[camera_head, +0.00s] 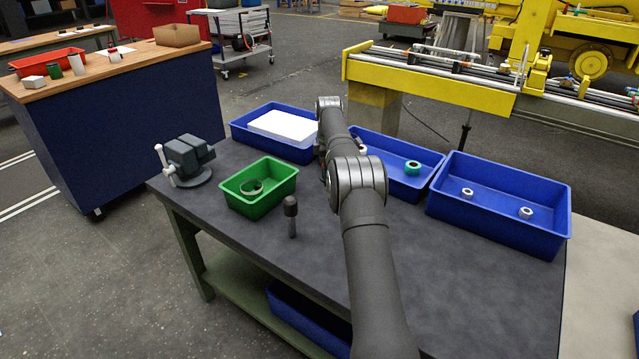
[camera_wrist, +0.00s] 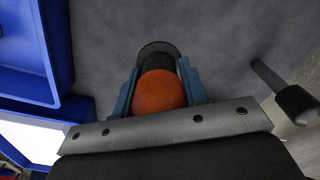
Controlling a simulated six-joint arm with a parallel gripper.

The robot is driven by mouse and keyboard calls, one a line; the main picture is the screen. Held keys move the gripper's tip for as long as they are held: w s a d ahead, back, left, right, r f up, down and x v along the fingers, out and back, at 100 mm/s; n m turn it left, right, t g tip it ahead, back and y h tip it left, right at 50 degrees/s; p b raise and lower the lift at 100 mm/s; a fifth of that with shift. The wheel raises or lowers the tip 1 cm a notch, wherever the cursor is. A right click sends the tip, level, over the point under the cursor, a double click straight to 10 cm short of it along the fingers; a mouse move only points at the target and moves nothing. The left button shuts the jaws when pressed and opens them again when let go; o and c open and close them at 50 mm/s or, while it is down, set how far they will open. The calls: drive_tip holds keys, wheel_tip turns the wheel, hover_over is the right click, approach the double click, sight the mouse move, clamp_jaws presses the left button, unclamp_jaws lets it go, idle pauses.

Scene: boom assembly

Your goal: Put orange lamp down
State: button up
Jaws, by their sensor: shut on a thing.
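The orange lamp (camera_wrist: 160,92) shows in the wrist view as a rounded orange top with a dark body and a round dark base beyond it. My gripper (camera_wrist: 160,78) is shut on it, with one blue-grey finger on each side. Grey bench top (camera_wrist: 225,40) shows around the lamp; I cannot tell whether its base touches the bench. In the head view my own arm hides the lamp and the gripper.
On the bench (camera_head: 330,285) stand a vise (camera_head: 187,158), a green bin (camera_head: 262,205), a dark upright tool (camera_head: 291,215), and blue bins at the back, including one at the right (camera_head: 500,225). A back-left bin holds a white block (camera_head: 284,128). The bench front is clear.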

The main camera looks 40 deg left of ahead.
drive_tip(key=shift+s+a+f, duration=0.1)
drive_tip(key=shift+a+f, duration=0.35)
drive_tip(key=shift+f, duration=0.5)
drive_tip(key=shift+s+a+f, duration=0.1)
drive_tip(key=shift+a+f, duration=0.4)
drive_tip(key=shift+f, duration=0.45)
drive_tip(key=shift+s+a+f, duration=0.1)
drive_tip(key=shift+a+f, duration=0.35)
drive_tip(key=shift+f, duration=0.5)
drive_tip(key=shift+f, duration=0.15)
drive_tip(key=o, duration=1.1)
drive_tip(key=shift+o, duration=0.2)
wheel_tip(320, 180, up, 8)
drive_tip(key=shift+f, duration=0.2)
